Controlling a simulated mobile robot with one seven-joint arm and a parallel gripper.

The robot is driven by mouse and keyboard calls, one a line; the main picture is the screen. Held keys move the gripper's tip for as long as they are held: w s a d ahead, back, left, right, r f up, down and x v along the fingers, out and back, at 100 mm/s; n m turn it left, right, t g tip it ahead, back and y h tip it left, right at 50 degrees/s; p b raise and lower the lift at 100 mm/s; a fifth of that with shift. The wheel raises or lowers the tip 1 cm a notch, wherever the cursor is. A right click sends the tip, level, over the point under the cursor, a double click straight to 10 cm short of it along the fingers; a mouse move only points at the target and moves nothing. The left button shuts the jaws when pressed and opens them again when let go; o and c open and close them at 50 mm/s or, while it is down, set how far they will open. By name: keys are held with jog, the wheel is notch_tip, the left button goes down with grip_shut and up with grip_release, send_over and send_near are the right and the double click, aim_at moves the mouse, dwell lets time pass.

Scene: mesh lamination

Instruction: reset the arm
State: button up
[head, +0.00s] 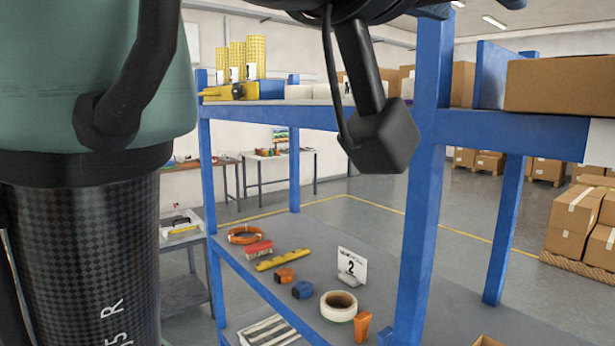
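My arm fills the left side of the head view, with a teal joint housing (95,60) above a dark checkered link (85,250). At the top centre, a dark assembly runs out of the top edge. From it hang a dark bar, a thin cable and a block-shaped end (380,138), in front of the blue shelving. It looks like part of my arm's end, but I cannot make out two fingertips. Whether the gripper is open or shut, or holds anything, does not show.
A blue-framed shelf rack stands close, its upright (425,190) right of the dark block. Its lower shelf (300,262) carries a white tape roll (339,306), a yellow tool (283,260) and a number 2 sign (351,267). Cardboard boxes (583,220) stand right. Grey floor shows behind.

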jog(key=w+a+f+n+t+y+b, duration=0.2)
jog(key=a+f+n+t+y+b, duration=0.3)
jog(key=f+t, duration=0.45)
jog(key=s+a+f+n+t+y+b, duration=0.3)
jog(key=s+a+f+y, duration=0.3)
jog(key=y, duration=0.2)
jog(key=shift+s+f+n+t+b, duration=0.15)
jog(key=shift+f+n+t+b, duration=0.25)
jog(key=shift+t, duration=0.35)
